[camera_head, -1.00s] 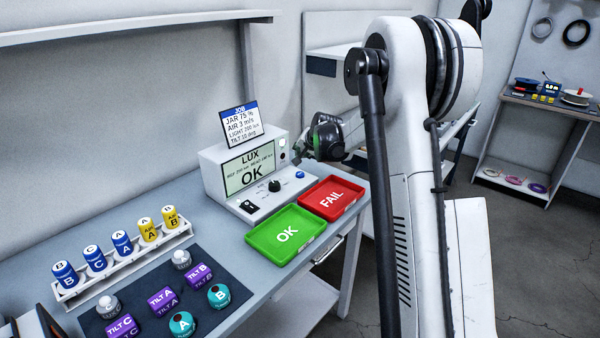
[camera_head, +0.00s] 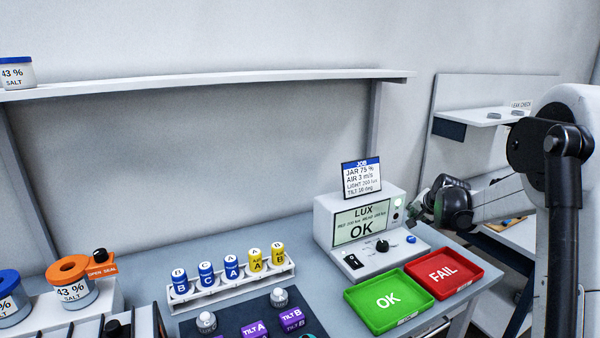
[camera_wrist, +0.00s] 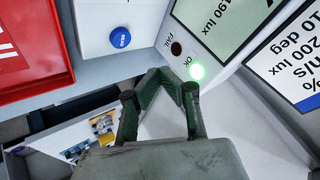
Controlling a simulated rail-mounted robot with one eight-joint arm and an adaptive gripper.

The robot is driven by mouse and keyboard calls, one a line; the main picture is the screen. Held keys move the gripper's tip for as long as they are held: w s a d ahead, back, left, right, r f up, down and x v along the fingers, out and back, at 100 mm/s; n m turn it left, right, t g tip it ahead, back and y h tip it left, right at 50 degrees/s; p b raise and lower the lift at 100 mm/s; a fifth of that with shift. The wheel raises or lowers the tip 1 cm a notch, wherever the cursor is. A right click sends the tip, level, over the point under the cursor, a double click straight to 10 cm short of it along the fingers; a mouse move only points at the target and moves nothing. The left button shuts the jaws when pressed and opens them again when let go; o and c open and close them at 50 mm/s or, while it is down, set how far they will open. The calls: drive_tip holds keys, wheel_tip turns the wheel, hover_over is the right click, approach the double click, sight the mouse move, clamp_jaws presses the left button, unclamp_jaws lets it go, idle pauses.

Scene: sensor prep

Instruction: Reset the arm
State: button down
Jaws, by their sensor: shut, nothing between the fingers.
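My gripper (camera_wrist: 166,82) is shut and empty in the wrist view, its dark green fingers meeting at the tips. In the head view my gripper (camera_head: 418,210) is at the right side of the LUX tester (camera_head: 332,240), held in the air behind the red FAIL tray (camera_head: 466,279). The tester reads OK, and its green OK lamp (camera_wrist: 196,71) is lit. I cannot tell from these views whether the fingers touch the tester.
The green OK tray (camera_head: 365,313) is beside the FAIL tray, both empty. A white rack (camera_head: 215,294) holds blue and yellow cylinders. A dark mat (camera_head: 235,318) carries sensor pieces. The job card (camera_head: 361,178) stands on the tester. A shelf (camera_head: 200,84) spans the wall. Orange-lidded jar (camera_head: 75,292) stands left.

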drive_tip(key=s+a+r+n, duration=0.1)
drive_tip(key=s+a+r, duration=0.35)
drive_tip(key=s, duration=0.25)
drive_tip(key=s+a+r+n+g, duration=0.1)
drive_tip(key=s+a+r+n, duration=0.15)
drive_tip(key=s+a, duration=0.35)
drive_tip(key=s+a+r+n, duration=0.1)
drive_tip(key=s+a+r, duration=0.35)
drive_tip(key=s, duration=0.35)
drive_tip(key=s+a+f+n, duration=0.1)
drive_tip(key=s+a, duration=0.1)
drive_tip(key=s, duration=0.6)
drive_tip(key=s+a+f+n, duration=0.2)
drive_tip(key=s+a, duration=0.1)
drive_tip(key=s, duration=0.6)
drive_tip(key=s+a+f+n+g, duration=0.1)
drive_tip(key=s+a+f, duration=0.1)
drive_tip(key=s, duration=0.7)
drive_tip(key=shift+a, duration=0.5)
